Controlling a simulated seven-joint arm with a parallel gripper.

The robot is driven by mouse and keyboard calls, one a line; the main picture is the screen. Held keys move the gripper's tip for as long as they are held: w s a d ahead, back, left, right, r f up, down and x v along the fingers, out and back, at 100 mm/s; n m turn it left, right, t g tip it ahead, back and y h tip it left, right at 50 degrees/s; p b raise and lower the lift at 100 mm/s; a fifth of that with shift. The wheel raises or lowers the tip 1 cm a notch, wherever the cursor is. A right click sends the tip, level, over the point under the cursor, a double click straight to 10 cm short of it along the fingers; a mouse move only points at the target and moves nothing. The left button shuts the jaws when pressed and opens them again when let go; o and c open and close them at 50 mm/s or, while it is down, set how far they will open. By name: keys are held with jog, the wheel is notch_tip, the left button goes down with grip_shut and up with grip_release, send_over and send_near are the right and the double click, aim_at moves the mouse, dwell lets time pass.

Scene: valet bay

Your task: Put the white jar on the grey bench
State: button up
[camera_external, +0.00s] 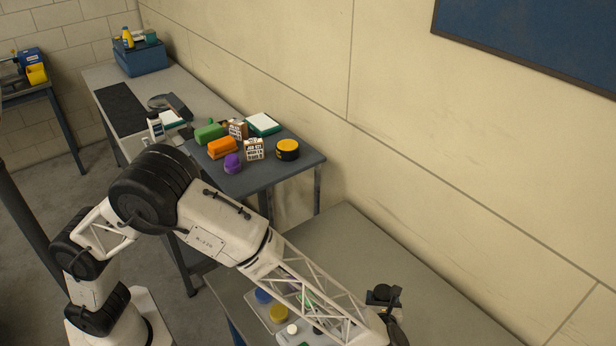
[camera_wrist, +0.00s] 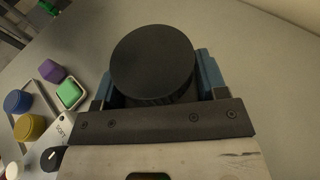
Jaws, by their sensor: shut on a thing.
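My gripper (camera_wrist: 153,78) is shut on a black-lidded jar (camera_wrist: 152,58), with a blue finger on each side of it. Only the round black lid and its ridged edge show in the wrist view, so I cannot see whether the body is white. In the external view the black lid (camera_external: 382,291) shows at the end of my arm, at the lower right. The light grey bench (camera_external: 450,318) lies around and below it. I cannot tell whether the jar touches the bench.
A tray (camera_external: 262,312) with blue, yellow and white-topped containers is left of my gripper, partly behind my arm. A dark table (camera_external: 285,168) farther back holds several boxes and containers. The wall borders the bench; its right part is clear.

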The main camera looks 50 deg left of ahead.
notch_tip(320, 180, up, 10)
jog(key=shift+f, duration=0.15)
dwell(0.4)
dwell(0.8)
jog(key=shift+w+r+m+h, duration=0.3)
jog(key=shift+r, duration=0.2)
jog(key=w+d+r+m+t+h, duration=0.2)
jog(key=r+m+h, duration=0.25)
jog(key=r, duration=0.25)
jog(key=w+d+r+m+t+h, duration=0.1)
jog(key=r+m+t+h, duration=0.1)
jog(key=r+m+h, duration=0.35)
jog(key=s+r+m+g+h, duration=0.1)
jog(key=s+r+m+h, duration=0.1)
jog(key=r, duration=0.3)
jog(key=s+r+m+g+h, duration=0.1)
jog(key=s+r+m+h, duration=0.1)
jog(key=r+h, duration=0.2)
jog(key=s+d+r+m+g+h, duration=0.1)
jog(key=s+r+m+h, duration=0.1)
jog(key=r, duration=0.5)
jog(key=shift+s+h, duration=0.15)
jog(key=shift+h, duration=0.45)
